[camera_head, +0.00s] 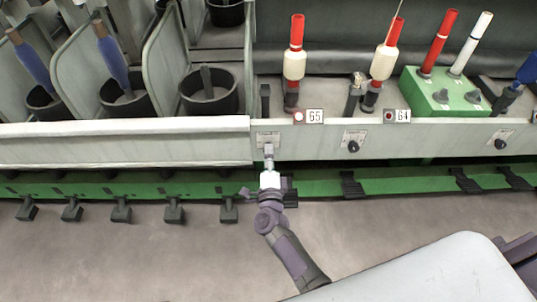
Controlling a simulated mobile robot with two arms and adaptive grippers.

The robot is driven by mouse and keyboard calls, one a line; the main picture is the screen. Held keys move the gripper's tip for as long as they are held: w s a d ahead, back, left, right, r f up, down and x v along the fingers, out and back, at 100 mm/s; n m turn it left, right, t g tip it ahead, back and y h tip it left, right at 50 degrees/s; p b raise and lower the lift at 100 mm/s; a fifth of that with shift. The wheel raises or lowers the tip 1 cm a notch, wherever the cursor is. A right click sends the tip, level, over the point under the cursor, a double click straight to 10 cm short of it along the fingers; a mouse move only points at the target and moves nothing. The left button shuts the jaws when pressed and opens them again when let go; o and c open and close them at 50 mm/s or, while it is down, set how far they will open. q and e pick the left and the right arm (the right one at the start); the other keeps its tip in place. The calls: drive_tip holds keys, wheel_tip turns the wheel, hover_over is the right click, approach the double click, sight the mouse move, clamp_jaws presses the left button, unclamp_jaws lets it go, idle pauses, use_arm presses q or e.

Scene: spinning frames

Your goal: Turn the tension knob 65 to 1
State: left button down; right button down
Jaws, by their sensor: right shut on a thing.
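Spindle position 65 is marked by a white label (315,116) on the pale front rail. The tension knob 65 sits on a small scale plate (261,137) below and left of that label. My right gripper (268,151) is at this plate and shut on the knob, which it hides almost wholly. The knob's pointer and setting cannot be read. My left gripper is not in view.
The neighbouring knob (353,147) below label 64 (403,116) is free. A green block (447,94) with red and white bobbins stands at the right. Black cans (209,92) stand at the left. Several black pedals (121,211) stick out below the green rail.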

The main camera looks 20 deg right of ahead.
drive_tip(key=shift+f, duration=0.1)
drive_tip(key=c, duration=0.8)
unclamp_jaws()
drive_tip(key=shift+s, duration=0.15)
drive_tip(key=v, duration=1.1)
drive_tip(key=shift+s+a, duration=0.25)
drive_tip(key=shift+s, duration=0.1)
